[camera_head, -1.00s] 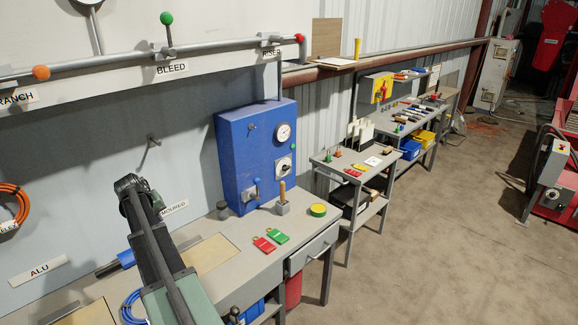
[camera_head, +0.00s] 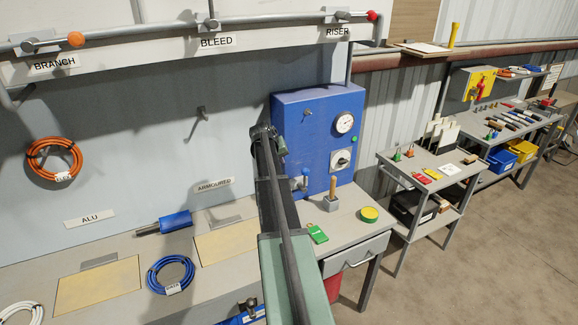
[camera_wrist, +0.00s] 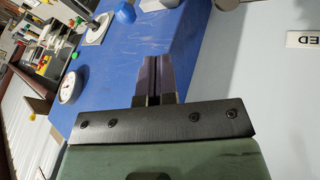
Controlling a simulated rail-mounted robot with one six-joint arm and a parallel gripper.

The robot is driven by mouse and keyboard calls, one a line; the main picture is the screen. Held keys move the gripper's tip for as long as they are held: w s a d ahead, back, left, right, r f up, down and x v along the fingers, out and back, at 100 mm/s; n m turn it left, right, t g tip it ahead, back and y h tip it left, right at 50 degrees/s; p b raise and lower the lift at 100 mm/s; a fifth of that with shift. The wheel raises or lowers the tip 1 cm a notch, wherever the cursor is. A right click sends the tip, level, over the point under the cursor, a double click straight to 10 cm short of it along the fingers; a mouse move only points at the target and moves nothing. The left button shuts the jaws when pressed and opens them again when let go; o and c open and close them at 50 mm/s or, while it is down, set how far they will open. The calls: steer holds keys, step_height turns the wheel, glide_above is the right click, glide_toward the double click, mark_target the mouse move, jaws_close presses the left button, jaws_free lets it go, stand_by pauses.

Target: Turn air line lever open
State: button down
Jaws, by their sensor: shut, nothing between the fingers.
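The blue cabinet (camera_head: 300,115) carries a gauge (camera_head: 344,123), a rotary switch (camera_head: 341,158) and a blue-knobbed lever (camera_head: 305,172). On the pipe above are a BRANCH lever with an orange knob (camera_head: 75,39) and a RISER lever with a red knob (camera_head: 372,15), both lying along the pipe. The BLEED lever (camera_head: 211,10) points up, its knob out of frame. Which one is the air line lever I cannot tell. My gripper (camera_wrist: 155,62) is shut and empty in front of the cabinet face. In the wrist view, the blue knob (camera_wrist: 124,13) and gauge (camera_wrist: 70,87) lie beyond it. In the head view my arm hides its fingers.
The bench (camera_head: 30,270) holds a blue cable coil (camera_head: 171,274), a wooden-handled tool (camera_head: 332,190), a green tag (camera_head: 317,233) and a yellow-green roll (camera_head: 369,214). An orange coil (camera_head: 54,158) hangs on the wall panel. A grey trolley (camera_head: 435,180) stands right; floor there is clear.

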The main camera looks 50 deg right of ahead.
steer(key=s+d+f+b, duration=0.2)
steer(key=d+f+b, duration=0.5)
steer(key=d+f, duration=0.1)
steer(key=shift+f, duration=0.15)
steer(key=shift+d, duration=0.1)
